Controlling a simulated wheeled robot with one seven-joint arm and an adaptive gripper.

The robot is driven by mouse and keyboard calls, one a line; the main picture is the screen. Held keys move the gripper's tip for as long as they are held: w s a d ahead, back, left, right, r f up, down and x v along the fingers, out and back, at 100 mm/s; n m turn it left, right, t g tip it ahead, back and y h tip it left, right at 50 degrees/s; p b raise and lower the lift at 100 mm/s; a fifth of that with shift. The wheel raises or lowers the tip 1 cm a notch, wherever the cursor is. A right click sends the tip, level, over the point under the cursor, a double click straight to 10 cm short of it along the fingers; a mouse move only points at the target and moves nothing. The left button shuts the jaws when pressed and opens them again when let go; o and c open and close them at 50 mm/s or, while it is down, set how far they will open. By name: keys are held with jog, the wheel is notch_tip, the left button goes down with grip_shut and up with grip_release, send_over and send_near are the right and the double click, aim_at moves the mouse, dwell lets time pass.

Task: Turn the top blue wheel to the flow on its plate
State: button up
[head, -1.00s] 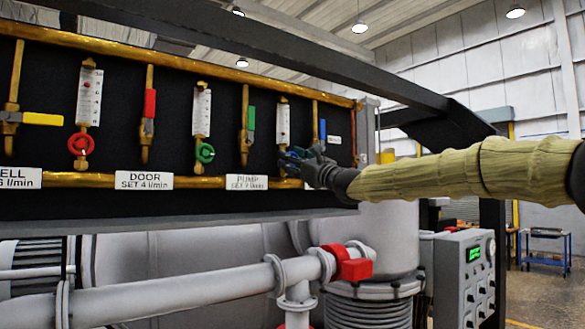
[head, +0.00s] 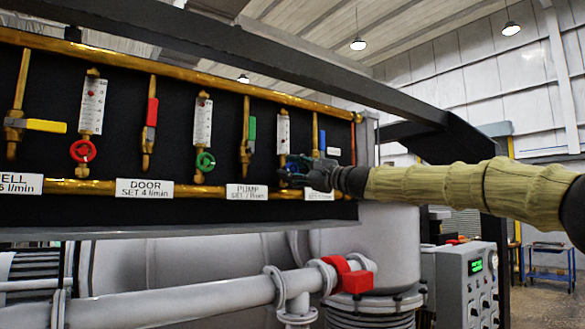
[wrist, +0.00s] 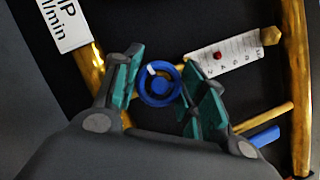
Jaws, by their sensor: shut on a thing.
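The blue wheel (wrist: 160,85) is in the middle of the wrist view, with a white mark on its upper left rim. My gripper (wrist: 163,88) has its teal-padded fingers on either side of the wheel and is shut on it. In the head view my gripper (head: 297,172) largely hides the wheel. The white flow scale (wrist: 222,52) has a red float low to mid scale; it also shows in the head view (head: 283,133). The PUMP plate (head: 246,191) has a flow figure too small to read surely; it is cut off in the wrist view (wrist: 66,20).
A green wheel (head: 205,162) and a red wheel (head: 82,151) are to the left. Brass pipes run above and below. A grey pipe with a red fitting (head: 350,275) lies lower down.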

jog(key=n+g+p, duration=0.1)
jog(key=n, duration=0.2)
jog(key=n+g, duration=0.1)
jog(key=n, duration=0.2)
jog(key=shift+h+p, duration=0.35)
jog(key=shift+h, duration=0.05)
jog(key=shift+n, duration=0.3)
jog(key=o, duration=1)
jog(key=shift+o, duration=0.2)
jog(key=v, duration=1.2)
jog(key=shift+r, duration=0.15)
jog(key=shift+w+d, duration=0.1)
jog(key=shift+d, duration=0.05)
